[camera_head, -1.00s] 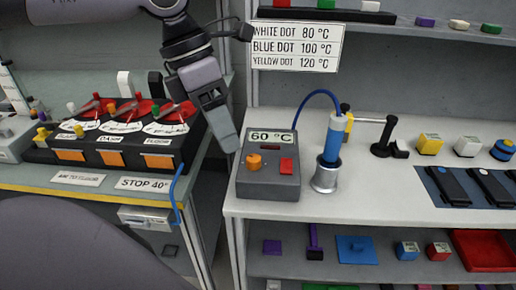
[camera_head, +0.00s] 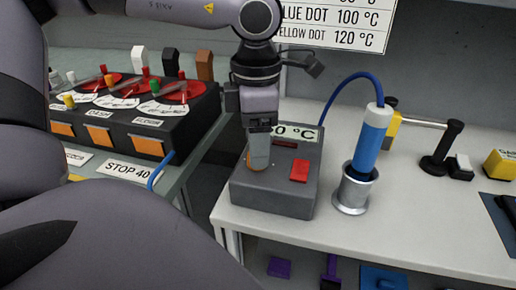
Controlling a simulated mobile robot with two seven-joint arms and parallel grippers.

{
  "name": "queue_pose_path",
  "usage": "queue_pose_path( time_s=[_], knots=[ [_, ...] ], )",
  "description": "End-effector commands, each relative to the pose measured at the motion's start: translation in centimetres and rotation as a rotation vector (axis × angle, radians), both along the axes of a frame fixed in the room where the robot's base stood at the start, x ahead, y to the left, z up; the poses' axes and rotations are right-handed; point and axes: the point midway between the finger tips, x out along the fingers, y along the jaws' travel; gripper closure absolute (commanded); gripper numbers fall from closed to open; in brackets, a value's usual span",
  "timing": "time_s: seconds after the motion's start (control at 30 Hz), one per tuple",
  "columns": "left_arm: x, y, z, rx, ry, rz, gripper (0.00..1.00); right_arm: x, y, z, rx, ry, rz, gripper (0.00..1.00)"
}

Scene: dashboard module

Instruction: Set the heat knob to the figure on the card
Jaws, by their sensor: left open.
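The grey heat box (camera_head: 275,195) stands at the left end of the white bench. Its orange knob (camera_head: 250,163) is mostly hidden behind my left gripper (camera_head: 258,160), which points down at it with open jaws. I cannot tell whether the fingers touch the knob. A red button (camera_head: 299,171) is right of the knob. The card (camera_head: 335,28) on the wall is cut off at the top; it shows blue dot 100 °C and yellow dot 120 °C. My right gripper is not in view.
A blue and white tool (camera_head: 371,140) stands upright in a metal cup (camera_head: 352,192), with a blue cable. A black console (camera_head: 125,128) with red dials stands on the left bench. A gap separates the benches.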

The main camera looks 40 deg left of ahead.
Motion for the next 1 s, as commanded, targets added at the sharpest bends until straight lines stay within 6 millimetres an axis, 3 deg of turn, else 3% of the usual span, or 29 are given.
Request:
queue_pose_path(
  time_s=[0.2, 0.47, 0.63, 0.67, 1.0],
  knots=[
    [0.0, 0.0, -1.9, 0.000, 0.001, 0.001, 0.37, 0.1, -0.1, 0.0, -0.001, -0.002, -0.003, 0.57],
    [0.0, 0.0, -2.0, -0.001, -0.001, 0.001, 0.37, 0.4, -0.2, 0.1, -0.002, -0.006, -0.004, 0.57],
    [0.0, 0.0, -2.0, -0.001, -0.001, 0.001, 0.89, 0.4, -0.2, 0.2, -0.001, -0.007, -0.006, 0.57],
    [0.0, 0.0, -2.0, -0.001, -0.001, 0.001, 0.93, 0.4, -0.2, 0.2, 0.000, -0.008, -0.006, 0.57],
    [0.1, 0.0, -2.1, 0.000, -0.003, -0.037, 0.93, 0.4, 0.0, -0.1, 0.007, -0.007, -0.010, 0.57]
  ],
)
